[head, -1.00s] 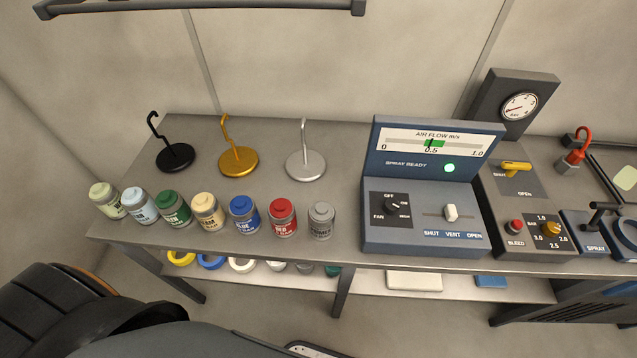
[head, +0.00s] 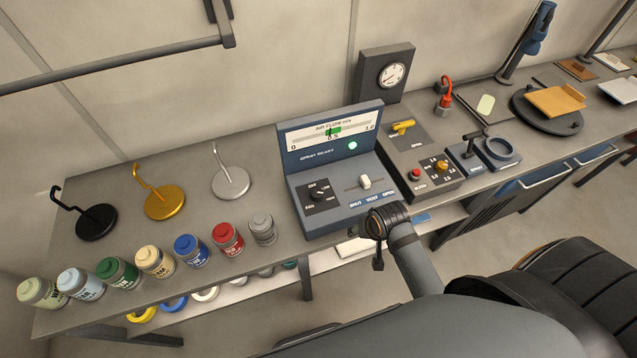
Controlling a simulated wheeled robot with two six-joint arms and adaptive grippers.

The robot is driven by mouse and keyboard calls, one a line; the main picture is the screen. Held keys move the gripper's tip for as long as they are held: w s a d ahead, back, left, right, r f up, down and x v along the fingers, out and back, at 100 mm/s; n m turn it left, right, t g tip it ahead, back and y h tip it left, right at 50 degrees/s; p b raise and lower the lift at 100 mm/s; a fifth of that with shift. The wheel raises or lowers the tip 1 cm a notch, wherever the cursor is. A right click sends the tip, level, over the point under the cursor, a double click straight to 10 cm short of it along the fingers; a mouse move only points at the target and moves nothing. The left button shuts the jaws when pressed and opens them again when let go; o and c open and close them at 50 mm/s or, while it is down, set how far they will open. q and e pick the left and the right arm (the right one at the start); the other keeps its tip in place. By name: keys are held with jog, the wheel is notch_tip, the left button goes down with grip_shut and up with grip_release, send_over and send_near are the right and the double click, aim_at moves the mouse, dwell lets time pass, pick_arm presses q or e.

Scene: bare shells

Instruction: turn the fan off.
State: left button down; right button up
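The fan knob (head: 318,191) is a small dark rotary knob on a black plate, at the left of the blue control box (head: 330,212). OFF is printed above it and FAN at its lower left; its exact pointing is too small to tell. The air flow gauge (head: 333,131) above reads near 0.5, in the green band. The lamp (head: 352,146) beside SPRAY READY glows green. My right gripper (head: 378,262) hangs below its wrist, in front of the box's lower right edge, apart from the knob. Its fingers are too small and dark to read. My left gripper is out of view.
A white slider (head: 365,182) sits right of the knob, near VENT. Paint jars (head: 228,239) line the bench's front edge at left, with hook stands (head: 230,182) behind. A yellow lever (head: 403,126) and red bleed button (head: 415,174) stand right of the box.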

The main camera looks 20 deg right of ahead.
notch_tip(320, 180, up, 4)
jog(key=w+a+m, duration=0.1)
jog(key=w+m, duration=0.1)
jog(key=m, duration=0.1)
jog(key=m+y+p, duration=0.1)
jog(key=m+y, duration=0.2)
jog(key=m, duration=1.8)
send_near(317, 192)
jog(key=p+x, duration=0.2)
jog(key=x, duration=0.6)
jog(key=shift+a+f, duration=0.1)
jog(key=shift+f, duration=0.25)
jog(key=c, duration=1.2)
jog(key=shift+o, duration=0.2)
